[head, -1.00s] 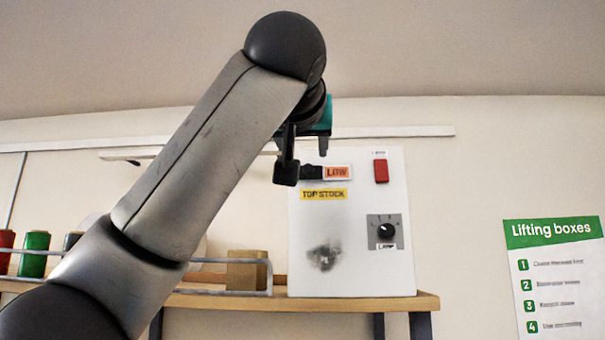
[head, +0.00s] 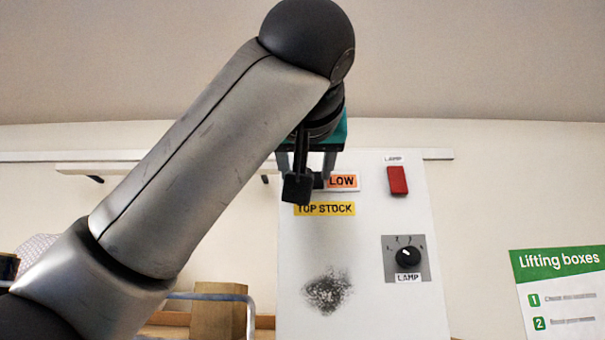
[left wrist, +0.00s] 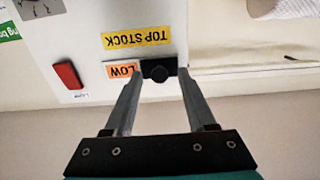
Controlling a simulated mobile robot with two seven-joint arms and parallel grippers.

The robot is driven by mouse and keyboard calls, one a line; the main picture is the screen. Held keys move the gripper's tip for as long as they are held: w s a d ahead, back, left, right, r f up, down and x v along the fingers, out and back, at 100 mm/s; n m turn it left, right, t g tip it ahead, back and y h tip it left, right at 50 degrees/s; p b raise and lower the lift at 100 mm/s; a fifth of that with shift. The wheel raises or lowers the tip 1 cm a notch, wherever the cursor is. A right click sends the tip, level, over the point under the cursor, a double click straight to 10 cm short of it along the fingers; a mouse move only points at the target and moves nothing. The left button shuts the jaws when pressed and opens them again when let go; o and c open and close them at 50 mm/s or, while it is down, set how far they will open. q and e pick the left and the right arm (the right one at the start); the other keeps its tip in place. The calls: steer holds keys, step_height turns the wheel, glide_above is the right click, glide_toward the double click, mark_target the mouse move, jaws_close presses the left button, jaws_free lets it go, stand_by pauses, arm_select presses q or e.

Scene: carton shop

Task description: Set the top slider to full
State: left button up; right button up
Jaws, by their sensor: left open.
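The top slider, a black tile with a round knob (left wrist: 158,73), sits under the yellow TOP STOCK label (left wrist: 138,38) in the upside-down left wrist view. An orange LOW field (left wrist: 121,71) shows beside it. In the head view the slider is mostly hidden behind my finger, with LOW (head: 342,181) uncovered to its right and TOP STOCK (head: 325,209) below. My left gripper (left wrist: 160,75) is open, its fingertips on either side of the knob; I cannot tell whether they touch it. In the head view its dark fingers (head: 310,180) are at the slider.
The white panel (head: 375,310) also carries a red lamp switch (head: 397,180), a black lamp knob (head: 409,257) and a dark smudge (head: 328,291). A cardboard box (head: 218,311) stands left of it. A green-headed poster (head: 556,262) hangs at right.

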arm_select(q)
steer(key=shift+s, duration=0.15)
steer(key=shift+c, duration=0.7)
jaws_close()
stand_by(0.7)
